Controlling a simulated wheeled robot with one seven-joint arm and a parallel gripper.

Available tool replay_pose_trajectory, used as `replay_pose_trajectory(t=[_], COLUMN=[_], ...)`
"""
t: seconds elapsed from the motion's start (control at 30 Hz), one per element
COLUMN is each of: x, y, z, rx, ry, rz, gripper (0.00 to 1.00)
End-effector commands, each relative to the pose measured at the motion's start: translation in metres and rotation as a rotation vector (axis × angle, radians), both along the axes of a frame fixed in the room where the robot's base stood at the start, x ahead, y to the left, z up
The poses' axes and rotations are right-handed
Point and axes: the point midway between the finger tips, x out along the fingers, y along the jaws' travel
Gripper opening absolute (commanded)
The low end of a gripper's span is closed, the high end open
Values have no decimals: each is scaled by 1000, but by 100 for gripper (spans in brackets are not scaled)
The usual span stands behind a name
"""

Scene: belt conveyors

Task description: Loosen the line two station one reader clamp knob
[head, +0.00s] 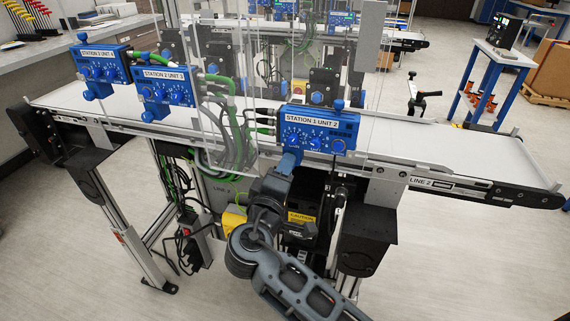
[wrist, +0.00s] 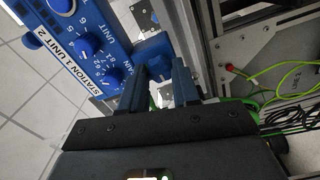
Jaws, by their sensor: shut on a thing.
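The blue reader labelled STATION 1 UNIT 2 (head: 318,130) is mounted on the near side of the LINE 2 conveyor. It also shows in the wrist view (wrist: 88,62), with numbered dials on its face. Its blue clamp knob (wrist: 152,48) is at the reader's lower edge, at my fingertips. My gripper (wrist: 161,68) is shut on this knob, with a finger on either side. In the head view my gripper (head: 289,160) reaches up from below to the reader's underside, and the knob is largely hidden there.
Two similar blue readers, one marked STATION 2 (head: 165,86) and one marked STATION 3 (head: 101,65), stand to the left with clamp knobs below. Clear panels, green cables (head: 240,125) and the white belt (head: 455,160) are close by. Open floor lies at right.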

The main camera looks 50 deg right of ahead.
Motion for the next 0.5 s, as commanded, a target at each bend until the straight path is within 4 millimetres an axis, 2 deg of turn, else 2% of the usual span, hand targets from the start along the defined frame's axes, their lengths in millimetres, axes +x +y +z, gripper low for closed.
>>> replay_pose_trajectory(t=[0.5], x=[1], y=[1], z=[1], rx=[-48], ry=[127], rz=[4], gripper=[0])
